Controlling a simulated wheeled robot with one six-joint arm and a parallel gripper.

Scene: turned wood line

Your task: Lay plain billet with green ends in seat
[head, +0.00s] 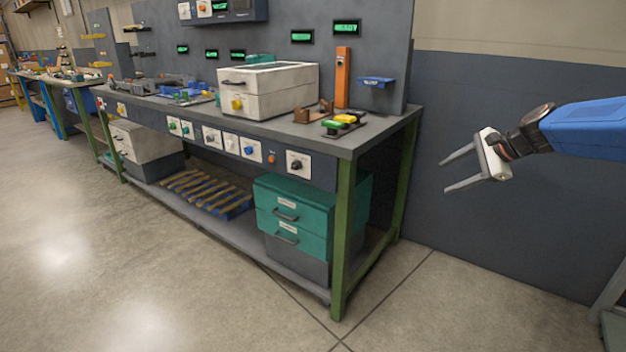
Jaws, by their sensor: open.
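My gripper (446,176) is at the right, held out in the air with its two fingers apart and nothing between them. It is well to the right of the workbench (250,128) and touches nothing. Several light wooden bars (205,187) lie side by side in a blue tray (238,208) on the bench's lower shelf. They are too small to tell whether any has green ends. A brown holder with raised ends (305,116) stands on the bench top and may be the seat; I cannot tell for sure.
A white lidded box (268,92) and an orange post (342,78) stand on the bench. Teal drawers (285,215) fill the lower right. The floor in front is clear.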

